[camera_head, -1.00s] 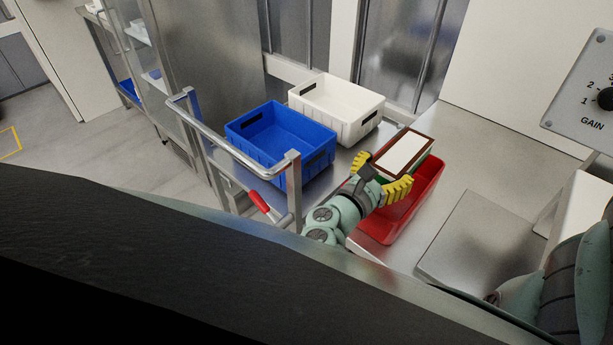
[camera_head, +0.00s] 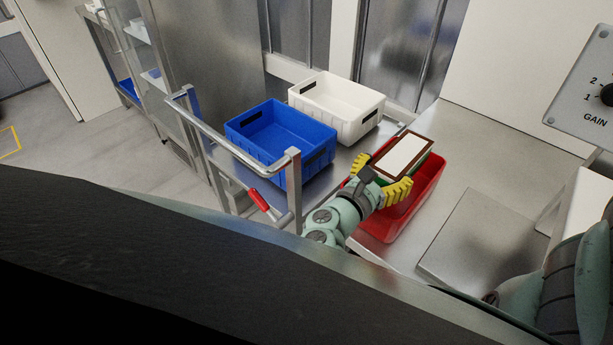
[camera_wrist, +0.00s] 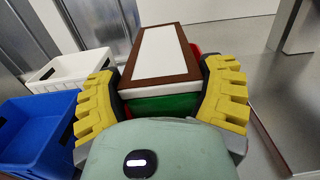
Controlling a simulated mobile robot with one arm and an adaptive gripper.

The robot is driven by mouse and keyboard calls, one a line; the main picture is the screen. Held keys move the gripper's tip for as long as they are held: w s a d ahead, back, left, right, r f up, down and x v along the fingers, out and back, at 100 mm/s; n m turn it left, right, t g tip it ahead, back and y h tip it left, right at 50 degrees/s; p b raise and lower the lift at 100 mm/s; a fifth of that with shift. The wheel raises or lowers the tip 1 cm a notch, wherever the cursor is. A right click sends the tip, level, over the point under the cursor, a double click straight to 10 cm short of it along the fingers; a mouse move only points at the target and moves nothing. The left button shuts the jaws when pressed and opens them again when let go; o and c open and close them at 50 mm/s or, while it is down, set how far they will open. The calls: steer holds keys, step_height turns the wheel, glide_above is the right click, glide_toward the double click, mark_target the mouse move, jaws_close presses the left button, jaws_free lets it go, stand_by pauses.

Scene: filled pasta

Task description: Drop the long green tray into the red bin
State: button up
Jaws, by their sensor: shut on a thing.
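The long green tray (camera_wrist: 162,106) is between the yellow fingers of my gripper (camera_wrist: 163,100), which is shut on it. Its top is a white panel with a brown border, and green shows on its side below. In the head view the tray (camera_head: 404,155) is over the red bin (camera_head: 429,183), with my gripper (camera_head: 384,178) at its near end. The bin stands on the steel table. The tray and my gripper hide part of the bin's inside. I cannot tell whether the tray touches the bin.
A blue bin (camera_head: 254,147) and a white bin (camera_head: 355,128) stand on a steel cart left of the red bin. The cart's raised handle rail (camera_head: 228,148) is near my arm. A flat steel plate (camera_head: 488,245) lies to the right on the table.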

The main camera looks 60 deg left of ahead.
mark_target(382, 184)
steer(key=shift+f+b, duration=0.65)
steer(key=shift+f, duration=0.35)
steer(key=shift+f+b, duration=0.45)
steer(key=shift+f, duration=0.15)
